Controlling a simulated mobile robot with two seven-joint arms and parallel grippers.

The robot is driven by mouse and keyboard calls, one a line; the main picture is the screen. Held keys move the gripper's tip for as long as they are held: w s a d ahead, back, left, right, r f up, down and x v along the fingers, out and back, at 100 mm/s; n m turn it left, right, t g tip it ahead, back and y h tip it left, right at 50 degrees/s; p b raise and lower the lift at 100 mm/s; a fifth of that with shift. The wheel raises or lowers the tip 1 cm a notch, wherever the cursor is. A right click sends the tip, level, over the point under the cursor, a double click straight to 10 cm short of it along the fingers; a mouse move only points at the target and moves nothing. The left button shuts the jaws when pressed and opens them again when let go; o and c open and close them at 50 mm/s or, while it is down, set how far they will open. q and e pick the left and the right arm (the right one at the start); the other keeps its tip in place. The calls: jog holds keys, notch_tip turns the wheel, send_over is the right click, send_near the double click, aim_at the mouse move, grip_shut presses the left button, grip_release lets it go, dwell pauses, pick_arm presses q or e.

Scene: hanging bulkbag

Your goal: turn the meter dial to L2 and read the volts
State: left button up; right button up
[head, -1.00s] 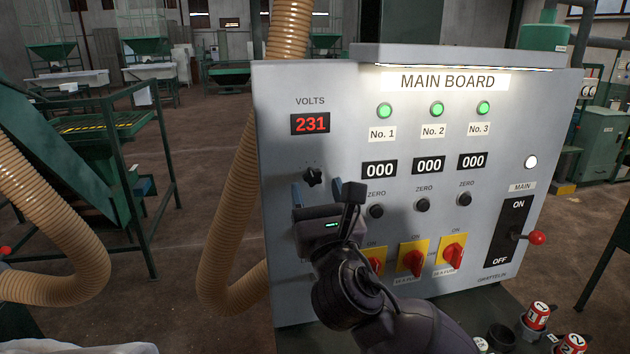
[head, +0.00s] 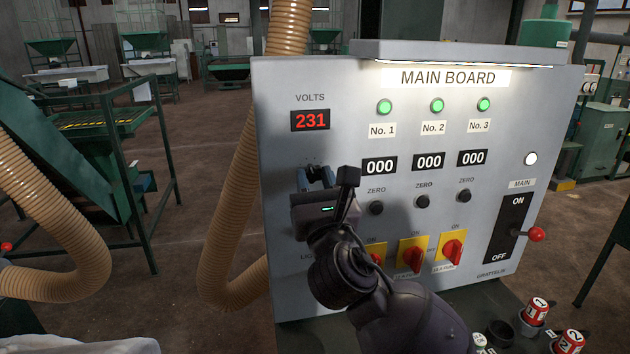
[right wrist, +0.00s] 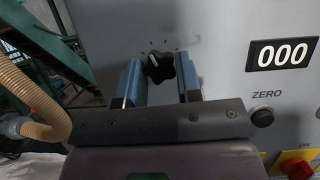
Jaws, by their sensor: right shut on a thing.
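The main board (head: 335,90) is a grey panel with a red VOLTS display (head: 310,121) that reads 231. The meter dial (right wrist: 160,67) is a small black knob below that display. Its white mark points up and slightly left in the right wrist view, and the labels around it are too small to read. My right gripper (head: 318,178) is at the dial, its blue fingers on either side and shut on it. In the head view the gripper mostly hides the dial. My left gripper is not in view.
Three green lamps (head: 437,107) and several counters reading 000 (head: 428,164) are right of the dial. Black ZERO knobs (head: 422,202) and red switches (head: 452,251) sit below, near my right arm. The red-knobbed main lever (head: 536,234) is far right. A ribbed hose (head: 232,215) hangs at the left.

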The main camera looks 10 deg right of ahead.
jog(key=shift+m, duration=0.3)
jog(key=m+h, duration=0.3)
jog(key=m, duration=0.2)
jog(key=shift+a, duration=0.15)
jog(key=shift+m+g+h+p, duration=0.35)
jog(key=shift+m+h, duration=0.3)
jog(key=shift+m, duration=0.7)
jog(key=shift+m+g+h+p, duration=0.3)
jog(key=shift+m+h, duration=0.35)
jog(key=shift+m, duration=0.7)
jog(key=shift+a+m+g, duration=0.1)
jog(key=shift+m+g, duration=0.15)
jog(key=shift+m, duration=0.05)
jog(key=o, duration=0.9)
jog(key=shift+r, duration=0.1)
jog(key=shift+o, duration=0.2)
jog(key=shift+s, duration=0.1)
jog(key=b+v, duration=0.2)
jog(key=v, duration=0.8)
jog(key=shift+s+f, duration=0.25)
jog(key=shift+a, duration=0.1)
